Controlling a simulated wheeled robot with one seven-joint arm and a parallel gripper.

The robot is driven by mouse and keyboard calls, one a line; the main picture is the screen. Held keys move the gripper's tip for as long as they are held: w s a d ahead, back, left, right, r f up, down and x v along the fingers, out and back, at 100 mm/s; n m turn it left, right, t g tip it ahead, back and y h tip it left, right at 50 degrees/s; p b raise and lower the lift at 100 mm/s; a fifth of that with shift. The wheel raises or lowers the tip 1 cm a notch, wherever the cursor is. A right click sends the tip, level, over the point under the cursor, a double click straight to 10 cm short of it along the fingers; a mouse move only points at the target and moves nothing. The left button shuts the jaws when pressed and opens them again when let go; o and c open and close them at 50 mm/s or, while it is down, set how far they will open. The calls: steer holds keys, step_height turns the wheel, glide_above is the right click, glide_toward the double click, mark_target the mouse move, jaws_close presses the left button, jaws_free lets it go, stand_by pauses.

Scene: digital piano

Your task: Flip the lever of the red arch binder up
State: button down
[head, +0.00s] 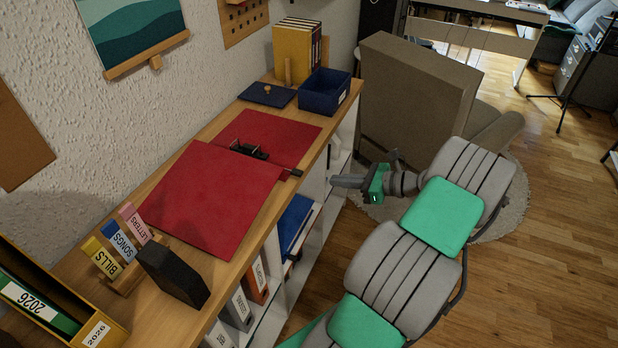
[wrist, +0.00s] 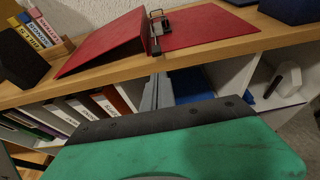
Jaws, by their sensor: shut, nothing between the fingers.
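The red arch binder (head: 216,194) lies open on the wooden shelf top, its covers spread along the shelf. Its black and metal arch mechanism (head: 249,150) sits between the two red parts, and a dark lever end (head: 292,173) shows near the shelf's front edge. In the wrist view the binder (wrist: 120,42) lies above my gripper, with the mechanism (wrist: 156,27) near the middle. My gripper (head: 334,181) is in front of the shelf, right of the binder and apart from it. Its fingers (wrist: 157,92) are together and empty, pointing toward the shelf edge below the mechanism.
Labelled tabs (head: 118,243) and a dark block (head: 173,275) are at the near end. A grey-brown armchair (head: 412,100) stands behind my gripper.

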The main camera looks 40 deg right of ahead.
mark_target(298, 178)
steer(key=x, duration=1)
steer(key=shift+p, duration=0.35)
